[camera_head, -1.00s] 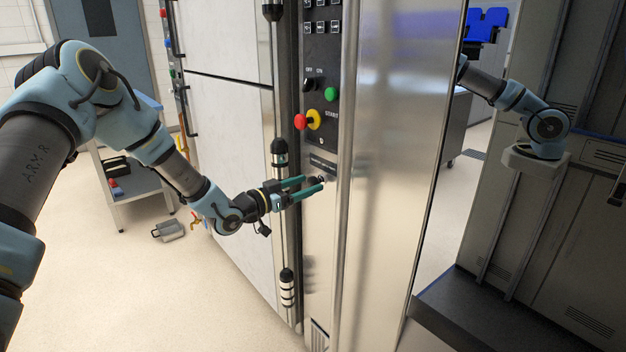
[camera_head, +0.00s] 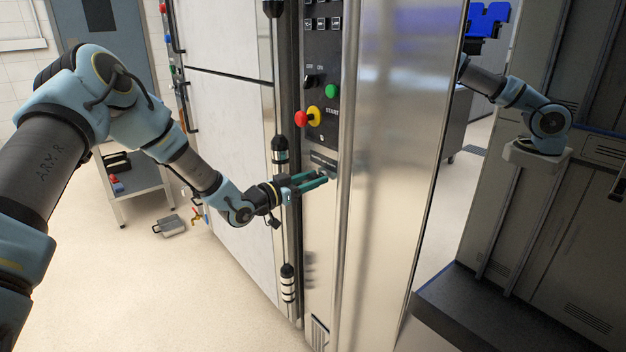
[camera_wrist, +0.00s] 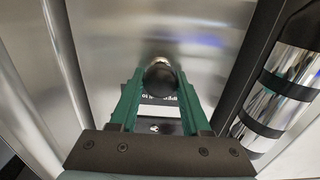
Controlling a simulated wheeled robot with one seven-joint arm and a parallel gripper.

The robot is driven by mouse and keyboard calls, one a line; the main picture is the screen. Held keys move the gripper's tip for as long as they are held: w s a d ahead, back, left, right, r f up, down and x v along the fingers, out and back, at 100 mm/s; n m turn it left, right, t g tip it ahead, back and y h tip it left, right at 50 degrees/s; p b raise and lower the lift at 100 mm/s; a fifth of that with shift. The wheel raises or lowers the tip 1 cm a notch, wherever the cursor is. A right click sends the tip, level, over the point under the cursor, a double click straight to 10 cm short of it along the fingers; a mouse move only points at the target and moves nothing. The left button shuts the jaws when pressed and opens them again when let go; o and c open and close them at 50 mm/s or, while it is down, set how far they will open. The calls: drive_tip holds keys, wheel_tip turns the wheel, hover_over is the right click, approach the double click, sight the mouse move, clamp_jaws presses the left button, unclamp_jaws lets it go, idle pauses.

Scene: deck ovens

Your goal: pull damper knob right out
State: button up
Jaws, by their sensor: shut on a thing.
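The damper knob (camera_wrist: 160,77) is a black ball on a short metallic stem. In the wrist view it stands out from the steel front panel, between the tips of my two green fingers. My gripper (camera_head: 322,178) is shut on it, with one finger on each side; it also shows in the wrist view (camera_wrist: 160,84). In the head view the fingers reach in from the left to the panel, below the buttons, and largely hide the knob. A dark label plate (camera_wrist: 158,110) shows behind the knob in the wrist view, partly covered.
The control panel (camera_head: 322,75) above has a green button (camera_head: 331,90) and a red-and-yellow knob (camera_head: 307,118). A vertical handle bar with black and chrome fittings (camera_head: 288,284) runs close beside my gripper. Floor (camera_head: 150,290) at lower left is clear.

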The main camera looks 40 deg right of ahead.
clamp_jaws()
idle(0.5)
